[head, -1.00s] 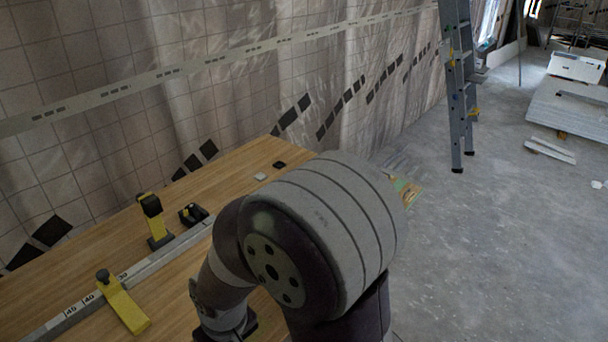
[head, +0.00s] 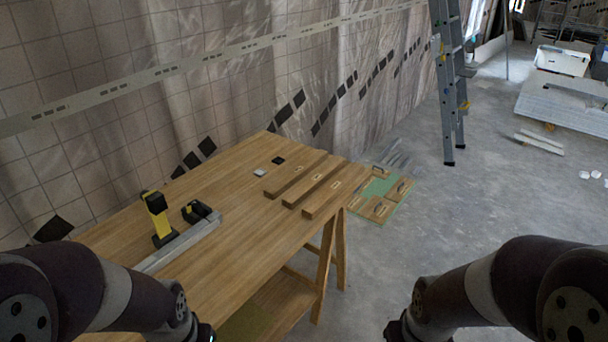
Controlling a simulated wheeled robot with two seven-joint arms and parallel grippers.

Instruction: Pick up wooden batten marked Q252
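Three wooden battens lie side by side at the right end of the wooden workbench (head: 190,255): a far one (head: 297,174), a middle one (head: 312,185) and a near one (head: 325,199). Each seems to bear a small pale label, too small to read, so I cannot tell which is Q252. Their right ends reach about the bench's right edge. My arms come in at the lower left and lower right corners, apart from the battens. Both grippers are below the picture's edge.
A yellow and black clamp (head: 157,218) and a metal rail (head: 180,243) lie on the bench's left part. Small dark and pale pieces lie behind the battens. A green panel with wooden blocks (head: 381,187) lies on the floor beyond. A ladder (head: 448,85) stands further back.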

